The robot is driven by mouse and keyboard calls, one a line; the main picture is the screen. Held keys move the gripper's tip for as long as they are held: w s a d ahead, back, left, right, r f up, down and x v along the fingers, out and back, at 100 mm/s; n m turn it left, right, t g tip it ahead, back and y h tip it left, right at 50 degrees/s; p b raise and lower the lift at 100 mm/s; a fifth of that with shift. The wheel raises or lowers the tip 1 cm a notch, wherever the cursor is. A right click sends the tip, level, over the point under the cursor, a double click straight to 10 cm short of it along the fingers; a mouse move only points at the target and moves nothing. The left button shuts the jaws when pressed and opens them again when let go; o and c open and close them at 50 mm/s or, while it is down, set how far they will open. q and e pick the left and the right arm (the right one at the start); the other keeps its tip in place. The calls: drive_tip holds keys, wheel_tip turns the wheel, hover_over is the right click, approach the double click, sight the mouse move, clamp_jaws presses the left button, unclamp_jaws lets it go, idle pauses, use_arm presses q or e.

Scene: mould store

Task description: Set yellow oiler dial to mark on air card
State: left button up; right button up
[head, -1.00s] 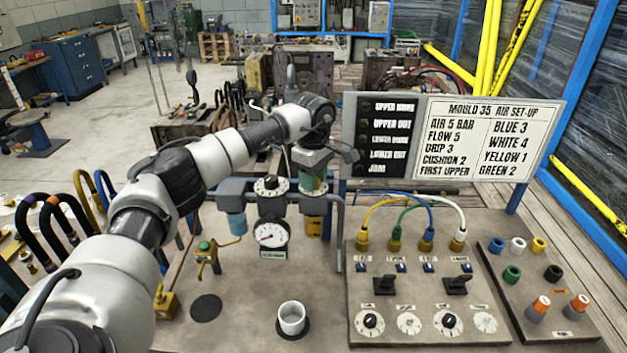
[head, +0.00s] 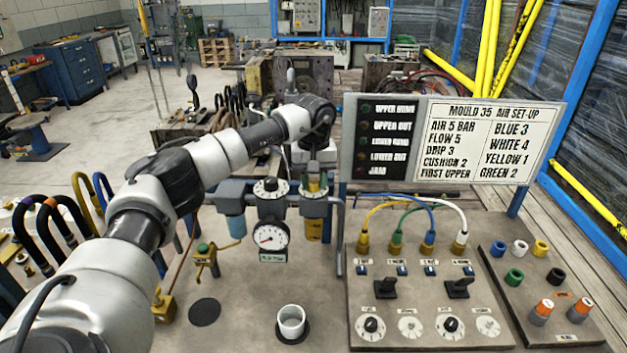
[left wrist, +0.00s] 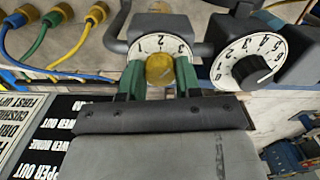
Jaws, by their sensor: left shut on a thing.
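In the left wrist view the green fingertips (left wrist: 159,75) are shut on the round yellow knob (left wrist: 159,69). Behind the knob is a white dial face (left wrist: 161,45) with digits including 1, 2 and 3. I cannot make out a pointer mark on the knob. The air card (head: 487,139) reads AIR 5 BAR, FLOW 5, DRIP 3, CUSHION 2. My right gripper is out of view.
A black-knobbed numbered dial (head: 270,189) sits close left of the oiler, above a pressure gauge (head: 268,238). A panel (head: 425,325) with hoses, switches and small dials stands to the right. A white cup (head: 291,322) stands on the bench in front.

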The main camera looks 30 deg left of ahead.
sight(314, 181)
use_arm(q)
drive_tip(key=shift+r+m, duration=0.1)
drive_tip(key=shift+m, duration=0.5)
drive_tip(key=o, duration=0.9)
wheel_tip(314, 181, up, 11)
drive_tip(key=shift+f+b, duration=0.15)
drive_tip(key=shift+b, duration=1)
